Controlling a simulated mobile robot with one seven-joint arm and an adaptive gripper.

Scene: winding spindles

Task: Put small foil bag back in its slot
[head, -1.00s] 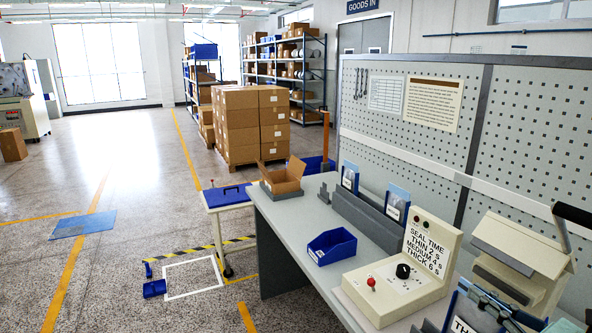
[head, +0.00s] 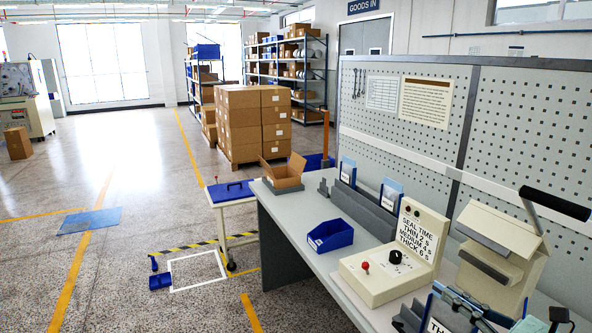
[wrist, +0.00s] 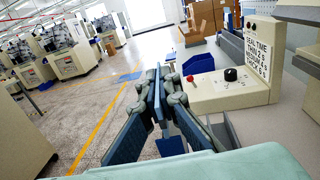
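My gripper (head: 458,300) is at the bottom right of the head view, in front of the bench's near part. In the wrist view my gripper (wrist: 157,98) has its fingertips close together on a thin, blue, flat piece seen edge-on. This appears to be the small foil bag (head: 437,322), which shows a white label starting "TH" in the head view, cut off by the lower edge. The grey slotted rack (head: 365,212) stands at the bench's back, with blue-edged labelled pieces upright in it. The held piece is well apart from that rack.
A cream control box (head: 385,280) with a seal-time sign and a sealer (head: 500,250) with a black lever stand on the bench. A blue bin (head: 330,236) and an open carton (head: 284,176) stand farther along.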

